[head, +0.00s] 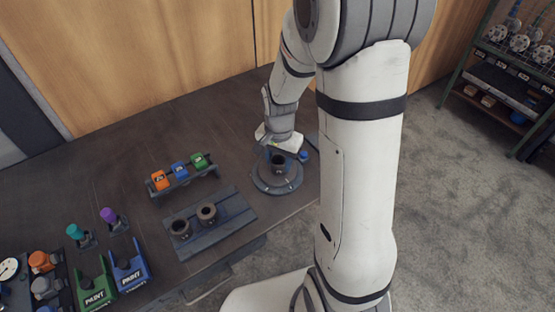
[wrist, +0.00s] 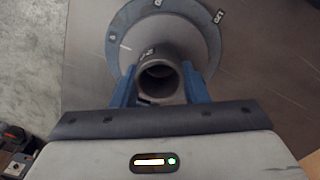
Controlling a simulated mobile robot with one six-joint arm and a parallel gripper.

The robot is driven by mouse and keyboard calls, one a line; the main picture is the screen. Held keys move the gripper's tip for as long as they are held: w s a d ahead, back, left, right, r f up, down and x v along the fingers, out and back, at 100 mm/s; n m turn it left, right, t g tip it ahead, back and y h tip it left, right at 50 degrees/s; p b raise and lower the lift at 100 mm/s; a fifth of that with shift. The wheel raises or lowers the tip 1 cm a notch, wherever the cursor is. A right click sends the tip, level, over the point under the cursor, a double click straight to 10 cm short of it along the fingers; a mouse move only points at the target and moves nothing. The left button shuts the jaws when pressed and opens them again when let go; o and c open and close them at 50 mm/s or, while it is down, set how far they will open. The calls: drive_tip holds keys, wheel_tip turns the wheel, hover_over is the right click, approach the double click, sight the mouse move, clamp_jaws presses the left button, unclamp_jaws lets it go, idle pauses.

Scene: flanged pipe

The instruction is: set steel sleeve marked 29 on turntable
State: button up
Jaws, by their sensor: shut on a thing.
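A dark steel sleeve (head: 279,161) stands upright over the middle of the round grey turntable (head: 264,186) near the table's right edge. In the wrist view the sleeve (wrist: 160,79) shows its open bore between two blue fingers, with the turntable (wrist: 120,28) behind it. A small mark on the sleeve is too blurred to read surely. My gripper (wrist: 158,72) is shut on the sleeve from either side; it also shows in the head view (head: 279,152). I cannot tell whether the sleeve's base touches the turntable.
Two other sleeves (head: 207,212) stand on a grey board (head: 235,222) left of the turntable. A rack with orange, blue and green blocks (head: 180,170) is behind them. A small blue knob (head: 303,156) is close right of the turntable.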

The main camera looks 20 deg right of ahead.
drive_tip(key=o, duration=1.2)
drive_tip(key=shift+o, duration=0.3)
drive_tip(key=o, duration=0.3)
drive_tip(key=shift+r+p, duration=2.55)
drive_tip(key=shift+r, duration=0.95)
